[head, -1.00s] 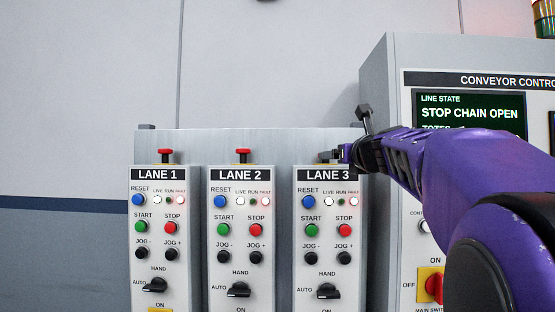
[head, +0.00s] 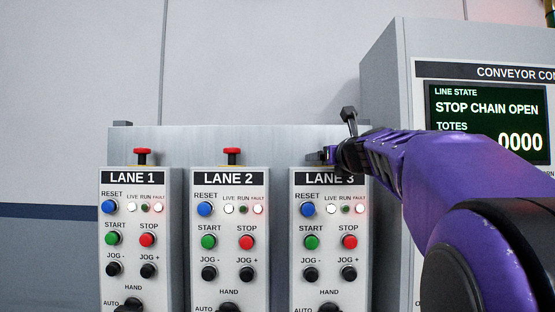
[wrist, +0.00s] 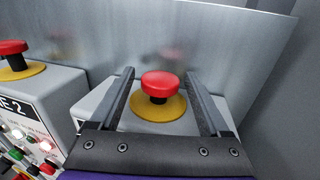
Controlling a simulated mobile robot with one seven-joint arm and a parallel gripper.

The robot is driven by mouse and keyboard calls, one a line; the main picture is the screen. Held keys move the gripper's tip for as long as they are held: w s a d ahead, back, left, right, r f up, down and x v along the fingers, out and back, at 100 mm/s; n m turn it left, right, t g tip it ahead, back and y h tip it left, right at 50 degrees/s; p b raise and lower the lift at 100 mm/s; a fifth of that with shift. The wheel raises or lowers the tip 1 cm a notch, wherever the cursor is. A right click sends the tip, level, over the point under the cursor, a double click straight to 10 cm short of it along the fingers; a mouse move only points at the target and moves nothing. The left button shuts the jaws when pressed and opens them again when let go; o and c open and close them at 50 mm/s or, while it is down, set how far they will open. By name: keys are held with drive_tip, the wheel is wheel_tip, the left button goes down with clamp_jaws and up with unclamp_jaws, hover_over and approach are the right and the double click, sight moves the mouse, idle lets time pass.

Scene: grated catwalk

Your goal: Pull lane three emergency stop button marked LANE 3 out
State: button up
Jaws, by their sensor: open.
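The lane three box (head: 330,240), labelled LANE 3, stands at the right of three boxes in the head view. Its emergency stop button (wrist: 160,84), a red mushroom head on a black stem over a yellow disc, is on the box's top in the wrist view. My gripper (wrist: 160,80) is open, with one finger on each side of the red button and a visible gap on both sides. In the head view my gripper (head: 318,156) covers the place of that button, so the button is hidden there. Whether the fingertips reach past the head cannot be told.
The LANE 2 box (head: 230,240) and LANE 1 box (head: 141,235) stand to the left, each with a red button on top. A metal panel (head: 270,142) rises behind. The conveyor control cabinet (head: 385,90) stands at the right, its screen reading STOP CHAIN OPEN.

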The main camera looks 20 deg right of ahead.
clamp_jaws()
drive_tip(key=shift+s+r+p, duration=0.1)
drive_tip(key=shift+r+p, duration=0.85)
drive_tip(key=shift+p, duration=0.1)
drive_tip(key=shift+c, duration=2)
unclamp_jaws()
drive_tip(key=o, duration=0.4)
drive_tip(key=shift+f, duration=0.1)
